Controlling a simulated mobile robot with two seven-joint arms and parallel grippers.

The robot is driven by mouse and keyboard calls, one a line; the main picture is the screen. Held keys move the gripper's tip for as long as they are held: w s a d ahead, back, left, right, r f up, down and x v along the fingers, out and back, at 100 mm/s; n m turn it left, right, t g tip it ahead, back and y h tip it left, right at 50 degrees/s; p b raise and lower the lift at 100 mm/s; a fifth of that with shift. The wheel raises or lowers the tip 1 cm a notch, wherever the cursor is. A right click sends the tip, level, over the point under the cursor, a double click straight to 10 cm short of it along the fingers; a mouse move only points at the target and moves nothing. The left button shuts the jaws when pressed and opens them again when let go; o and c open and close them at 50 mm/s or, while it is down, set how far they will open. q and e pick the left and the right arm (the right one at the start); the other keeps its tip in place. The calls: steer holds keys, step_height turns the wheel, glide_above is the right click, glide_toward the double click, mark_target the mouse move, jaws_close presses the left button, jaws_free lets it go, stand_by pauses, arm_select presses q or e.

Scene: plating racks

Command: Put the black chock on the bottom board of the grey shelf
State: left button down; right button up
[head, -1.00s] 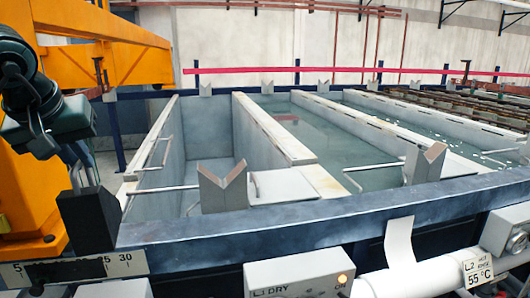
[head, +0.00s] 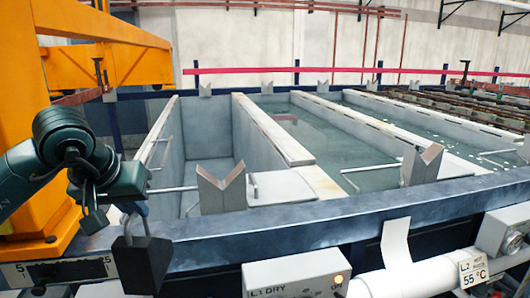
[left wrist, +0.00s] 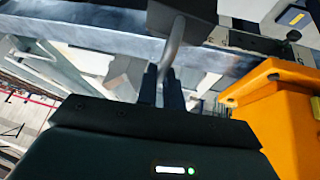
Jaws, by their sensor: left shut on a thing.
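The black chock (head: 142,264) hangs below my left gripper (head: 131,213) at the lower left of the head view, in front of the tank's blue front rail. In the left wrist view my left gripper (left wrist: 162,85) has its two dark fingers closed around the chock's thin grey handle (left wrist: 174,42). The chock's dark body (left wrist: 182,14) shows at the top edge there. I cannot make out a grey shelf in either view. My right gripper is not in view.
The blue front rail (head: 300,219) runs across behind the chock. V-shaped rests (head: 221,190) stand along it. A control box (head: 297,274) marked L1 DRY and a white pipe (head: 420,278) are to the right. An orange crane frame (head: 28,110) stands at the left.

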mark_target(145, 242)
arm_select(q)
steer(key=shift+m+h, duration=0.6)
steer(key=shift+m, duration=0.2)
steer(key=d+f, duration=0.1)
steer(key=s+d+f, duration=0.1)
steer(key=d+f, duration=0.1)
steer(key=shift+d+f, duration=0.15)
steer(key=shift+d, duration=0.15)
